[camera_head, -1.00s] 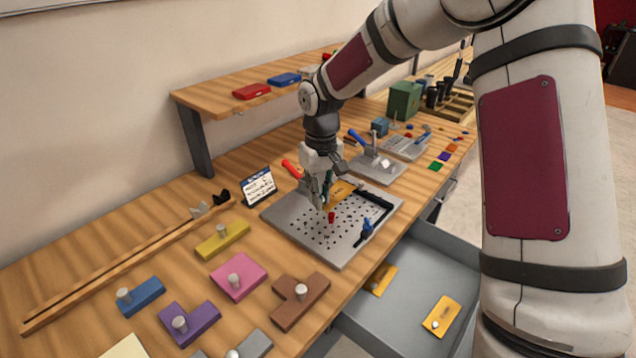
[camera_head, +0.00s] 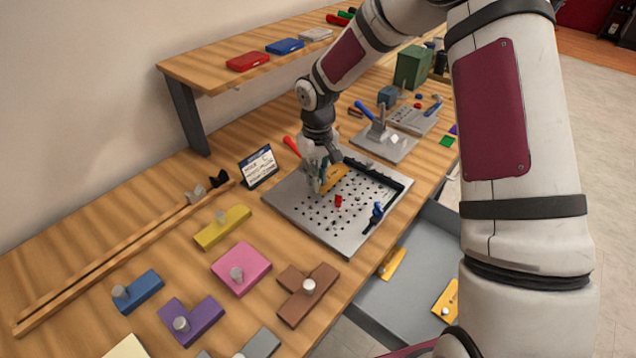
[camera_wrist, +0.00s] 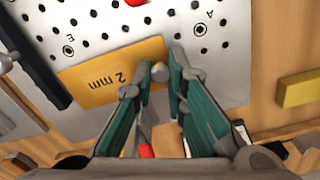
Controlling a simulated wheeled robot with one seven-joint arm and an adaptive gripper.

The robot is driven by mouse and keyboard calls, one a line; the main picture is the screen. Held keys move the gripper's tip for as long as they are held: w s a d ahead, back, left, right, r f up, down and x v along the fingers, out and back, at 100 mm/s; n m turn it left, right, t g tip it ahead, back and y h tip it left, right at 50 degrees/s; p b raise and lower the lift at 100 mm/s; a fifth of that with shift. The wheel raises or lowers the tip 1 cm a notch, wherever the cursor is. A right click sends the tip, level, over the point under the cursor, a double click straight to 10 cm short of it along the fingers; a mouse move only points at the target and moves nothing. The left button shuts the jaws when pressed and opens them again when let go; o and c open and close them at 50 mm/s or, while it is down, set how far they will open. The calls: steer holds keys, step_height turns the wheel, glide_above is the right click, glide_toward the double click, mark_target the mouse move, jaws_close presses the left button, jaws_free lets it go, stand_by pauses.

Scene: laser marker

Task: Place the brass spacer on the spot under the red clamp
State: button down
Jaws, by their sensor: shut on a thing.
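The brass spacer is a flat yellow plate marked "2 mm" (camera_wrist: 100,78) with a small grey knob. In the wrist view my gripper (camera_wrist: 168,76) is shut on the knob. The head view shows the spacer (camera_head: 334,177) over the back part of the perforated grey plate (camera_head: 300,222), with my gripper (camera_head: 317,186) at its left end. I cannot tell whether the spacer touches the plate. The red clamp's handle (camera_head: 291,146) shows behind my gripper; it also shows between the fingers in the wrist view (camera_wrist: 146,150). The clamp's body and the spot under it are hidden.
A red peg (camera_head: 338,201) and a blue clamp (camera_head: 376,213) stand on the plate's front part. A sign (camera_head: 258,167) stands left of it. An open drawer (camera_head: 400,305) holds more yellow plates. Coloured blocks (camera_head: 241,267) lie front left.

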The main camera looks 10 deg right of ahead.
steer(key=shift+f, duration=1.1)
steer(key=shift+f, duration=0.15)
steer(key=c, duration=1.6)
jaws_free()
step_height(320, 180, up, 12)
steer(key=s+d+r+m+t+h, duration=0.1)
steer(key=s+d+r+t+h, duration=0.15)
steer(key=s+r, duration=1.1)
steer(key=s+d+r+m+t+y, duration=0.1)
steer(key=s+r, duration=0.1)
steer(key=s, duration=0.6)
steer(key=s+d+r+m+t+y, duration=0.1)
steer(key=s, duration=0.8)
steer(key=shift+r+m+b, duration=0.3)
steer(key=shift+r+b, duration=0.05)
steer(key=shift+b, duration=0.05)
